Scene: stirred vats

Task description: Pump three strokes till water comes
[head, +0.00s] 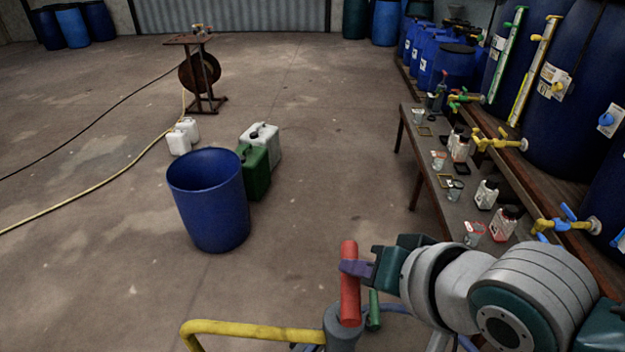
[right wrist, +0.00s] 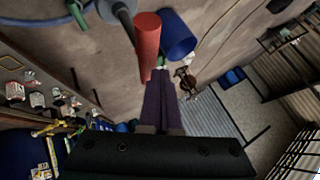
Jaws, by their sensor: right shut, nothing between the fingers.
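The pump's grey body (head: 342,330) stands at the bottom middle of the head view, cut off by the edge. Its red handle (head: 350,290) sits on top, and a yellow spout pipe (head: 250,330) runs off to the left. My right gripper (head: 356,268) is shut and empty, its purple fingers at the red handle. In the right wrist view the shut fingertips (right wrist: 164,76) lie beside the red handle (right wrist: 147,42); I cannot tell whether they touch it. No water shows at the visible part of the spout. My left gripper is not in view.
An open blue tub (head: 208,210) stands on the floor left of the pump, with green and white canisters (head: 255,170) behind it. A bench (head: 425,165) with bottles and a rack of blue vats (head: 560,110) line the right. The left floor is mostly clear, crossed by hoses.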

